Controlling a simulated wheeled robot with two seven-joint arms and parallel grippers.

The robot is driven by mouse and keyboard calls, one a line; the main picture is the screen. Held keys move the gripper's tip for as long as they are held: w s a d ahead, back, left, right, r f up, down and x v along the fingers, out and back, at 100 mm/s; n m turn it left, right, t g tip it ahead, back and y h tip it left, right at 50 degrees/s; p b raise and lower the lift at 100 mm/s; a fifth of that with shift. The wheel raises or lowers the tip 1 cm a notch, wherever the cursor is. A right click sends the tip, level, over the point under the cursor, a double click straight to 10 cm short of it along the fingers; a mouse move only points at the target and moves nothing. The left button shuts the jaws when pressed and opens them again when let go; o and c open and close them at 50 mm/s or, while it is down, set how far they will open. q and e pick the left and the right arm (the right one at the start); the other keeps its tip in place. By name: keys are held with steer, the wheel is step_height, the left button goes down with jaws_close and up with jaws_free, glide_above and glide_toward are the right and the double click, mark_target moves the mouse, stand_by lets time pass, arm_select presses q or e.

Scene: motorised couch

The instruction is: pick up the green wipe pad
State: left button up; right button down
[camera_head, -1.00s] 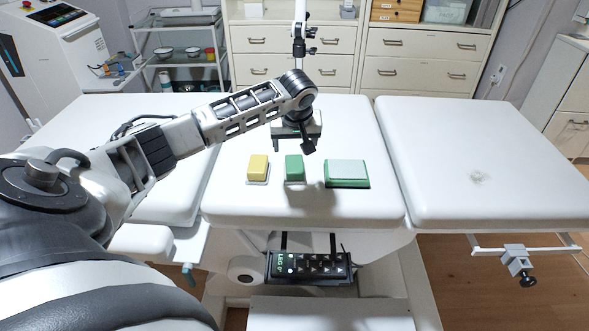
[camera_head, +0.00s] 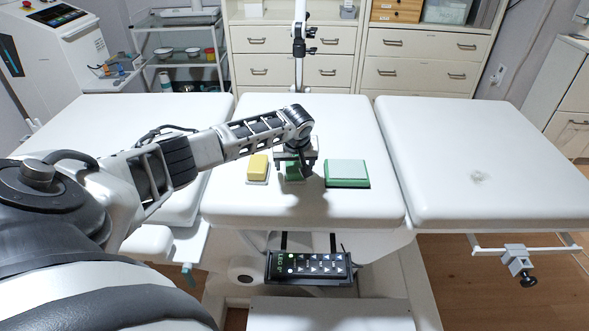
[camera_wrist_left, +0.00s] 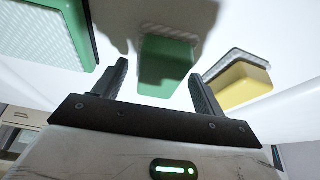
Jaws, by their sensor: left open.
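The green wipe pad (camera_head: 292,174) lies on the white couch between a yellow pad and a larger green pad. My left gripper (camera_head: 295,168) is right over it, pointing down, and hides much of it in the head view. In the left wrist view, the green wipe pad (camera_wrist_left: 166,66) shows ahead of and between the two spread fingers of my left gripper (camera_wrist_left: 160,78), partly in shadow. The gripper is open and empty, and the frames do not clearly show contact. My right gripper is not in view.
The yellow pad (camera_head: 257,168) lies close on the left. A larger green block with a pale top (camera_head: 346,173) lies close on the right. The couch's right section (camera_head: 480,150) is bare apart from a small mark. A control panel (camera_head: 309,266) sits below the front edge.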

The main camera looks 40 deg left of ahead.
mark_target(295, 164)
arm_select(q)
steer(key=c, duration=1.1)
steer(key=shift+o, duration=0.2)
steer(key=shift+r, duration=0.1)
steer(key=shift+r, duration=0.4)
step_height(295, 164, up, 2)
steer(key=shift+r, duration=0.25)
steer(key=s+d+r, duration=0.7)
steer(key=d+r, duration=0.2)
steer(key=d, duration=0.2)
steer(key=shift+s+d+r, duration=0.25)
steer(key=shift+d+r, duration=0.05)
steer(key=shift+d, duration=0.1)
